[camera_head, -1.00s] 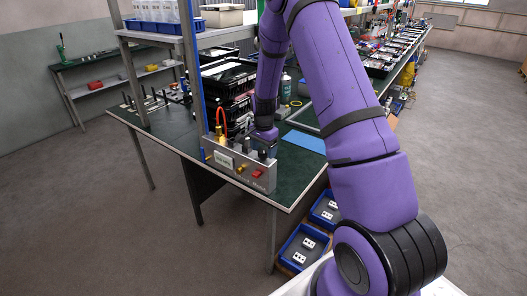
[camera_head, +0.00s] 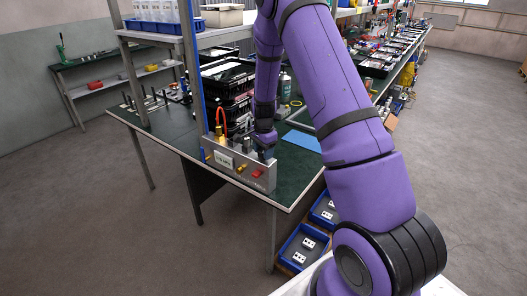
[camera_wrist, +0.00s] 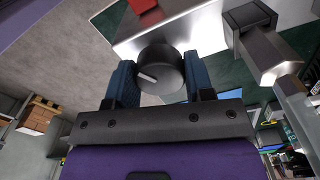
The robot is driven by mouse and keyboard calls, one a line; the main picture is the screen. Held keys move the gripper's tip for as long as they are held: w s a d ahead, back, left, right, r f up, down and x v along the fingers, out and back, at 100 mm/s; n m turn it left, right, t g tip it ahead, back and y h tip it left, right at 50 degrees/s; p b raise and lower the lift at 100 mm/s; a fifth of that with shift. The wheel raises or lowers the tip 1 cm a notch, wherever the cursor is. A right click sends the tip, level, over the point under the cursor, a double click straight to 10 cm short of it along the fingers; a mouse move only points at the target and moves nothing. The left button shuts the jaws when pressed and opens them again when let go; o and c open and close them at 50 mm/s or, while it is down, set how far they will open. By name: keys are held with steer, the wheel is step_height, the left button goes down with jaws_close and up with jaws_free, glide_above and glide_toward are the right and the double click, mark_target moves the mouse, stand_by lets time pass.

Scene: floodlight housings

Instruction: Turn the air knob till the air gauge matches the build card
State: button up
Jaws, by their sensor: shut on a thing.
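The air knob (camera_wrist: 163,68) is a dark round knob with a pale pointer line, on a metal box (camera_wrist: 185,35). The pointer slants toward the upper left in the wrist view. My gripper (camera_wrist: 160,76) is shut on the knob, with a blue-padded finger on each side. In the head view my gripper (camera_head: 265,152) is at the right part of the metal box (camera_head: 232,174) at the bench edge. A white label (camera_head: 223,161) is on its front, too small to read. I cannot make out the air gauge's reading or a build card.
Black crates (camera_head: 228,80) stand behind, and a blue mat (camera_head: 303,142) lies to the right. Blue bins (camera_head: 303,246) stand below the bench.

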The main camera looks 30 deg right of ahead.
steer(key=shift+m, duration=1.4)
steer(key=o, duration=0.9)
step_height(320, 180, up, 11)
steer(key=shift+f, duration=0.1)
